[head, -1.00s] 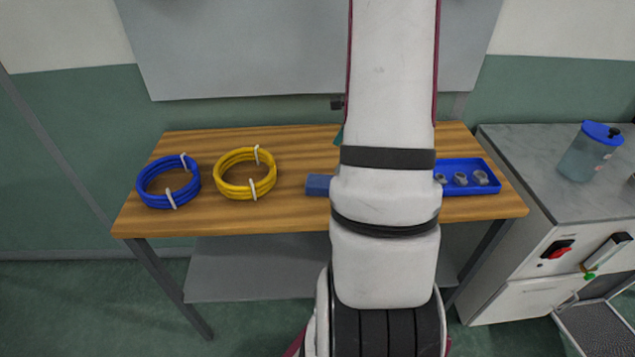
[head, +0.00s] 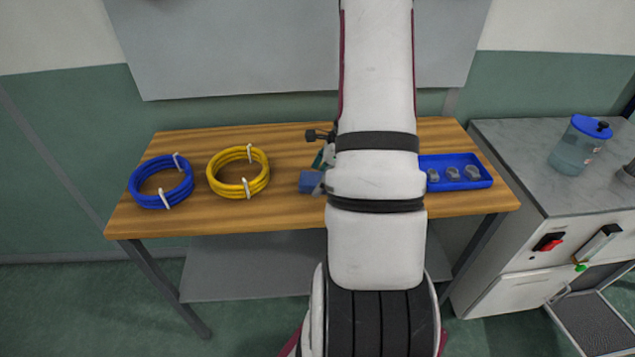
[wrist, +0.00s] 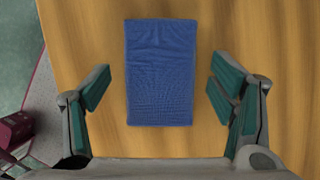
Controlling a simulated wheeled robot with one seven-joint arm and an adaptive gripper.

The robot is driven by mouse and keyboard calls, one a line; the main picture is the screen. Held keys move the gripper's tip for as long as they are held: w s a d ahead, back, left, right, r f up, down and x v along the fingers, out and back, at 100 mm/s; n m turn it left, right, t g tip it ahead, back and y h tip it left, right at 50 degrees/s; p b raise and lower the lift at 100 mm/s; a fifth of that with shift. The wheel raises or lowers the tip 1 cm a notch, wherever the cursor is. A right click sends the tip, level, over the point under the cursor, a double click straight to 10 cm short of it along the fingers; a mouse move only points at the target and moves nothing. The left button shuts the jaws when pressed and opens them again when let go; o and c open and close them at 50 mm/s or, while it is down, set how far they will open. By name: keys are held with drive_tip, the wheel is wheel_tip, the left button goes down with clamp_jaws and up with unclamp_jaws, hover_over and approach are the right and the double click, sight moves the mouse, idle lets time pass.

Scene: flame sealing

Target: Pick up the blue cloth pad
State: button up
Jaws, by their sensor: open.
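The blue cloth pad (wrist: 160,75) lies flat on the wooden table (wrist: 260,40). In the wrist view it sits in the middle, its long side running away from me. Part of my gripper (head: 320,165) shows beside the arm there.
A blue cable coil (head: 160,182) and a yellow cable coil (head: 238,172) lie on the left of the table. A blue tray (head: 480,183) with grey fittings is to the right of my arm. A grey-topped cabinet (head: 510,140) with a blue-lidded jar (head: 578,148) stands further right.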

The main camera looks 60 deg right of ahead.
drive_tip(key=shift+f, duration=0.2)
idle(0.6)
drive_tip(key=shift+c, duration=0.6)
drive_tip(key=shift+a, duration=0.1)
drive_tip(key=c, duration=1.1)
